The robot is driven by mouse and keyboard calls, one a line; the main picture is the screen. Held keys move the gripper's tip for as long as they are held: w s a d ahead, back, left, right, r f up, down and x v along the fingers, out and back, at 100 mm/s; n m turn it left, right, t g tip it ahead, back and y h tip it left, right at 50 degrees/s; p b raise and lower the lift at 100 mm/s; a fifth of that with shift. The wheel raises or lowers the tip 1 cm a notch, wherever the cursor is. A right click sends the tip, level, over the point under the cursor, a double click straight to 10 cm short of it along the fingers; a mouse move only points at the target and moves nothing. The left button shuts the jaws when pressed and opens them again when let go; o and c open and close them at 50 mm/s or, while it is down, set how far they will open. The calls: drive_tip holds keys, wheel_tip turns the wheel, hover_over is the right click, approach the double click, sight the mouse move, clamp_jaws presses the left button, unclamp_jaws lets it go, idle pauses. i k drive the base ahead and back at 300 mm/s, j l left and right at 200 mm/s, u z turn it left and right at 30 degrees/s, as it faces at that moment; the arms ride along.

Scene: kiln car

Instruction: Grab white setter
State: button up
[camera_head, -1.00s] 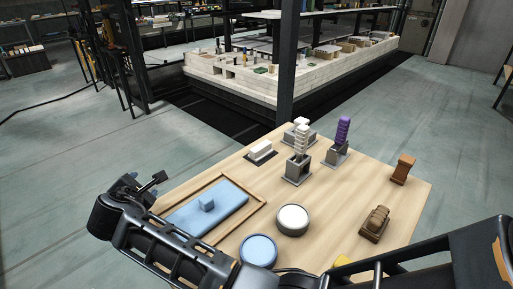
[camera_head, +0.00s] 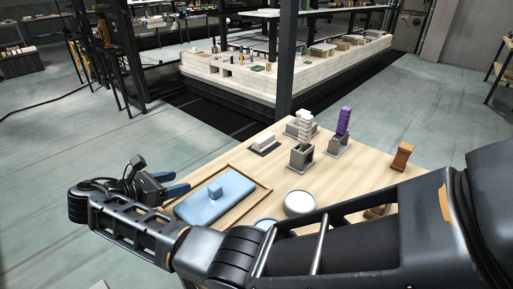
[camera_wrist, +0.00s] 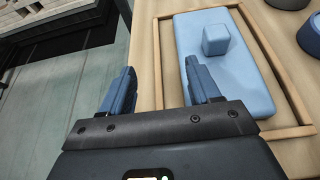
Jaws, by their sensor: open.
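Several white pieces stand at the table's far side in the head view; I cannot tell for certain which is the setter. One is a low white block (camera_head: 264,140) on a dark base. Another is a ribbed white piece (camera_head: 304,134) standing upright in a grey holder (camera_head: 302,158). A white piece behind is partly hidden by it. My gripper (camera_head: 174,183) is open and empty, by the table's left edge beside the blue slab. In the wrist view my gripper's blue fingers (camera_wrist: 160,65) are apart with nothing between them.
A wooden-framed tray (camera_head: 265,190) holds a light blue slab (camera_head: 205,205) with a small blue block (camera_head: 215,189). A ribbed purple piece (camera_head: 343,122) stands in a grey holder. A white-topped round container (camera_head: 299,203) and a brown piece (camera_head: 402,155) are nearer right. My arm hides the table's front.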

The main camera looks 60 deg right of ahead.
sight(266, 140)
drive_tip(key=l, duration=0.5)
drive_tip(key=k+l, duration=0.15)
drive_tip(key=l, duration=0.85)
